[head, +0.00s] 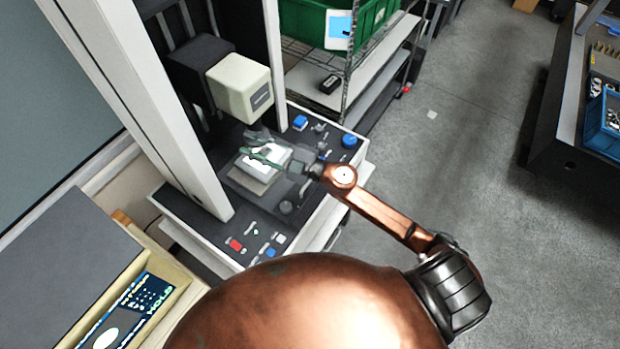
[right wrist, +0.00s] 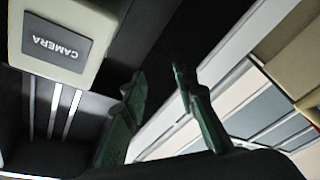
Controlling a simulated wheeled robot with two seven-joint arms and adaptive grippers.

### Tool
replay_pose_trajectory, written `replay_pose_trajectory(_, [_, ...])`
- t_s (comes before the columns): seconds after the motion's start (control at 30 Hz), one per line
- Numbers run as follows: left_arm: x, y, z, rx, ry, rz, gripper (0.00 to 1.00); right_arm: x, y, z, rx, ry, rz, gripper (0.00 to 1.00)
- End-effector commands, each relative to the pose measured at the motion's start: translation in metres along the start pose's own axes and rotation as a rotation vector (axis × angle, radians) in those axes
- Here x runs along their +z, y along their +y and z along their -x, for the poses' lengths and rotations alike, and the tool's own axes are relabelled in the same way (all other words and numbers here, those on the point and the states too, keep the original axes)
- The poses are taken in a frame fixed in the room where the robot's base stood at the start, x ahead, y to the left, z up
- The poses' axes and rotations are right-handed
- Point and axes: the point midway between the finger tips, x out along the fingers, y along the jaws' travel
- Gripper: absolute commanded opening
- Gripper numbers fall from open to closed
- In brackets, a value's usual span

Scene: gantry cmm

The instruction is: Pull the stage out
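The stage (head: 245,180) looks like a pale, flat plate on the dark bed of the gantry machine, below the cream camera head (head: 240,88). My right gripper (head: 250,156) is over the plate, and its green fingers partly cover it. In the right wrist view the two fingers (right wrist: 158,78) stand apart with nothing between them. The gripper is open; whether it touches the stage cannot be told. The camera head, labelled CAMERA, also shows in the right wrist view (right wrist: 62,38). The stage cannot be made out there. My left gripper is not in view.
A white gantry post (head: 165,120) stands left of the stage. Blue knobs (head: 349,141) and a red button (head: 236,244) sit on the dark bed around it. A wire shelf with a green bin (head: 310,22) stands behind. Open floor (head: 460,150) lies to the right.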

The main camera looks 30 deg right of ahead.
Motion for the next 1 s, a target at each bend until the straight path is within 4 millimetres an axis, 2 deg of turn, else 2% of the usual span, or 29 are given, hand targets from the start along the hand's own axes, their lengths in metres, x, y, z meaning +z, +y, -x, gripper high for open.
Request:
replay_pose_trajectory(0.07, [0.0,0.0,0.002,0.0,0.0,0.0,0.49,-0.015,-0.033,-0.01,-0.185,0.061,0.083,0.27])
replay_pose_trajectory(0.17, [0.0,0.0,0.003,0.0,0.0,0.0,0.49,-0.012,-0.079,-0.006,-0.432,0.078,0.17,0.27])
replay_pose_trajectory(0.2, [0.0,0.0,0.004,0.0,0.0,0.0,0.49,-0.004,-0.095,0.0,-0.532,0.065,0.203,0.27])
replay_pose_trajectory(0.27, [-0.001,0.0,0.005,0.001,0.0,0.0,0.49,0.014,-0.115,0.013,-0.681,0.023,0.248,0.27])
replay_pose_trajectory(0.33, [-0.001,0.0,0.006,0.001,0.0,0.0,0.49,0.043,-0.129,0.034,-0.848,-0.058,0.3,0.27])
replay_pose_trajectory(0.43, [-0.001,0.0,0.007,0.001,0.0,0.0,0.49,0.092,-0.13,0.07,-1.051,-0.224,0.356,0.27])
replay_pose_trajectory(0.5, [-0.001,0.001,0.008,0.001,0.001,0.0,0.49,0.123,-0.119,0.096,-1.157,-0.354,0.385,0.27])
replay_pose_trajectory(0.6, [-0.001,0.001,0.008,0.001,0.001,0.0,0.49,0.157,-0.097,0.128,-1.26,-0.53,0.409,0.27])
replay_pose_trajectory(0.7, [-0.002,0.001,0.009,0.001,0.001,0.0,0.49,0.178,-0.077,0.151,-1.316,-0.66,0.421,0.27])
replay_pose_trajectory(0.8, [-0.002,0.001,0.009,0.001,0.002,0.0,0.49,0.188,-0.066,0.164,-1.342,-0.734,0.424,0.27])
replay_pose_trajectory(0.9, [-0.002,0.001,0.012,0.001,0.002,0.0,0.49,0.195,-0.066,0.168,-1.35,-0.758,0.421,0.27])
replay_pose_trajectory(1.0, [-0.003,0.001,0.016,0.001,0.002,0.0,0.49,0.203,-0.076,0.168,-1.351,-0.757,0.42,0.27])
